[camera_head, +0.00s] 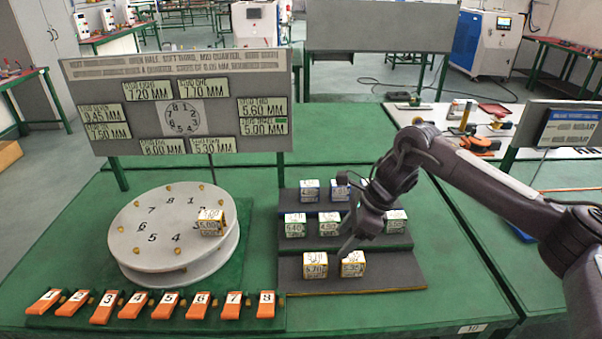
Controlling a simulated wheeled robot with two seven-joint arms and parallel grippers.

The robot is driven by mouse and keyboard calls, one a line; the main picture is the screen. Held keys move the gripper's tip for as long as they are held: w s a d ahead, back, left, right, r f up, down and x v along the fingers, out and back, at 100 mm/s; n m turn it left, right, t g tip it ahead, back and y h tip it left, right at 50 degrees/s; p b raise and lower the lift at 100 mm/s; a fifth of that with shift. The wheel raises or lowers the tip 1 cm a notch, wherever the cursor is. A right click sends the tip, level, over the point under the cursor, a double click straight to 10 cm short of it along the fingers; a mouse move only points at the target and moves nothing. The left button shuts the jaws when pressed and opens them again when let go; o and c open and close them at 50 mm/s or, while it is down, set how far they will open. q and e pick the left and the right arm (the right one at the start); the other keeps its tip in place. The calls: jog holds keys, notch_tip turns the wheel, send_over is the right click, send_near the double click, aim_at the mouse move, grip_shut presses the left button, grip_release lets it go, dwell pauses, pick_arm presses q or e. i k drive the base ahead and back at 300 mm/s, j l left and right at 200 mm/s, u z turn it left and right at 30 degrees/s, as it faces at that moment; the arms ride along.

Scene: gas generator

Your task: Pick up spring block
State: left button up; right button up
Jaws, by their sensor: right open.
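Several small labelled blocks stand on a dark stepped rack on the green table. The front step holds a left block (315,265) and a right block (352,264). The middle step holds blocks at the left (295,225), middle (329,224) and right (396,222). More blocks, including one at the left (309,190), stand on the back step. I cannot tell which is the spring block. Another block (210,222) sits on the white numbered dial. My right gripper (352,238) is open over the rack, just above and behind the front right block. My left gripper is out of view.
The round dial (145,245) stands left of the rack (400,277). A row of orange numbered levers (165,305) lies along the front left. A display board (180,105) stands behind. Bare green table (265,240) shows between dial and rack.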

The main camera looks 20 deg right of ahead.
aim_at(310, 189)
jog(key=i, duration=0.95)
